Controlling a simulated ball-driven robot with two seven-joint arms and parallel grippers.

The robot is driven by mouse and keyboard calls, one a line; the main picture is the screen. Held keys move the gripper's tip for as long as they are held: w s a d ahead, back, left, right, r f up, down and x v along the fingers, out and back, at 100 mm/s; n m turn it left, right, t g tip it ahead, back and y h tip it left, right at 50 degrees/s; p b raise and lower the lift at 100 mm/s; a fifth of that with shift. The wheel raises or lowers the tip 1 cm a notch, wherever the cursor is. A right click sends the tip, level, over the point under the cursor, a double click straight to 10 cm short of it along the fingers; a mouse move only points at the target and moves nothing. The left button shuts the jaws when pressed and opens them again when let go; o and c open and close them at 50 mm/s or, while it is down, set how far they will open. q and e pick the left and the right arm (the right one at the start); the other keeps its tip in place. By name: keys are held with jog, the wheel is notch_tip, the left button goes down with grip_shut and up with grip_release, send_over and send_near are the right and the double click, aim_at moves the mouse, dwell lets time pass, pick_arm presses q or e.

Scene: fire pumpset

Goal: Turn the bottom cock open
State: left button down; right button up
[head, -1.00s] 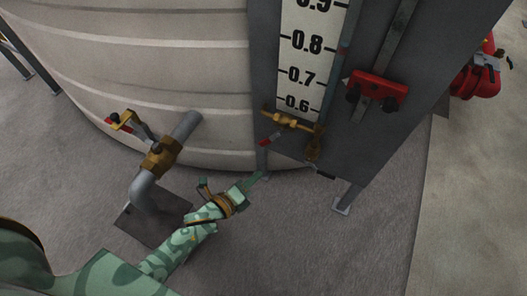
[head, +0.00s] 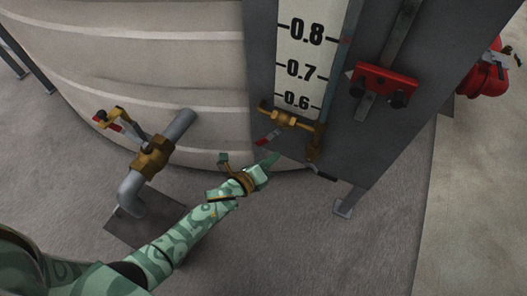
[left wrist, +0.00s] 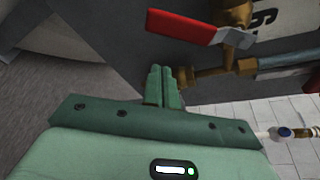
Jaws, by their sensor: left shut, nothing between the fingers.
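The bottom cock (head: 284,117) is a brass fitting at the foot of the level gauge, below the 0.6 mark, with a red-ended lever (head: 267,137) pointing down and left. In the left wrist view the red lever (left wrist: 182,27) lies across the top, and the brass body (left wrist: 236,35) is at its right end. My left gripper (head: 271,161) is just below the lever and looks apart from it. In the left wrist view its fingers (left wrist: 162,84) are together, with nothing between them, below the red lever. My right gripper is not in view.
The gauge board (head: 307,60) and a dark grey panel (head: 380,130) stand behind the cock. A red clamp (head: 385,85) is on the panel. A brass valve on a grey pipe (head: 152,157) stands left of my arm. The pale tank (head: 150,60) fills the upper left.

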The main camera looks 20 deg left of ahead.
aim_at(267, 139)
pick_arm(q)
jog(key=a+r, duration=0.2)
jog(key=shift+a, duration=0.35)
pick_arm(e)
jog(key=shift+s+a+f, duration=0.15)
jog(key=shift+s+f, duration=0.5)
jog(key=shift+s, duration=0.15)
pick_arm(q)
jog(key=shift+a+r+p, duration=0.1)
jog(key=shift+r+p, duration=0.05)
jog(key=shift+p, duration=0.15)
